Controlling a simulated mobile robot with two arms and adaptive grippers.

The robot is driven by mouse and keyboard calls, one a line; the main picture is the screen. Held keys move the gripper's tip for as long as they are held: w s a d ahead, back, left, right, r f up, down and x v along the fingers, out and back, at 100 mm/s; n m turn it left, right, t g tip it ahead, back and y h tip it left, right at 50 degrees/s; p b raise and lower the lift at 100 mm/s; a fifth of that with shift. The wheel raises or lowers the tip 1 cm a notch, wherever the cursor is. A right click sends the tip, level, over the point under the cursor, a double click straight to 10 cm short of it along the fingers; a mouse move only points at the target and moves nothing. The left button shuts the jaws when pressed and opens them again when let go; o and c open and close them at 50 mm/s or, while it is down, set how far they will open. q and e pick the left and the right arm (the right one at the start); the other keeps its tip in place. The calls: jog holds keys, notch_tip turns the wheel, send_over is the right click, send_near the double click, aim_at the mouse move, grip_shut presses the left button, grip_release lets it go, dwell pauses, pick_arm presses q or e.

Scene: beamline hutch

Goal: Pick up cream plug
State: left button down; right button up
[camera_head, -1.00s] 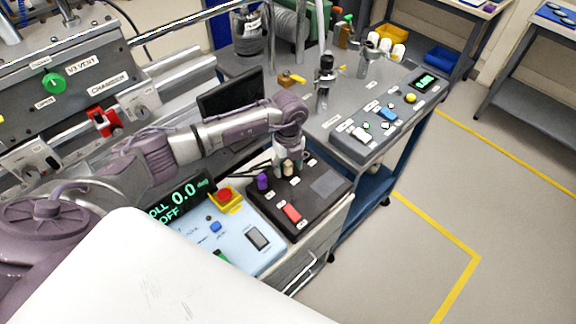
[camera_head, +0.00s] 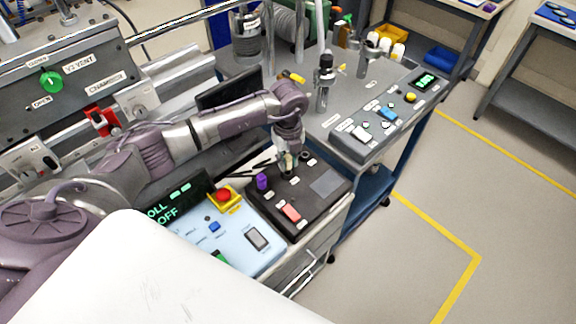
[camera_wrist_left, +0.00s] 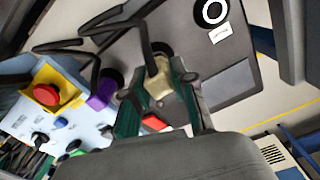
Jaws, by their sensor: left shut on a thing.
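The cream plug (camera_wrist_left: 160,82) is between the green-padded fingers of my left gripper (camera_wrist_left: 160,100), with a dark cable running from its far end in the left wrist view. In the head view my left gripper (camera_head: 287,160) is over the black panel (camera_head: 262,205), and only a little of the cream plug (camera_head: 289,163) shows between its fingers. The gripper is shut on the plug. I cannot tell exactly how far the plug is from the panel. My right gripper is not in view.
A purple plug (camera_head: 262,181) stands beside the gripper, also in the left wrist view (camera_wrist_left: 101,95). A light blue panel (camera_head: 235,245) with a red emergency button (camera_head: 223,195) lies left. A grey control box (camera_head: 375,130) stands right.

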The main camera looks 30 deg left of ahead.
pick_arm(q)
jog(key=shift+r+b, duration=0.35)
jog(key=shift+r, duration=0.55)
jog(key=s+d+r+b, duration=0.2)
jog(key=d+r, duration=0.5)
jog(key=d, duration=0.4)
jog(key=shift+s+d+b, duration=0.25)
jog(key=shift+s+b, duration=0.15)
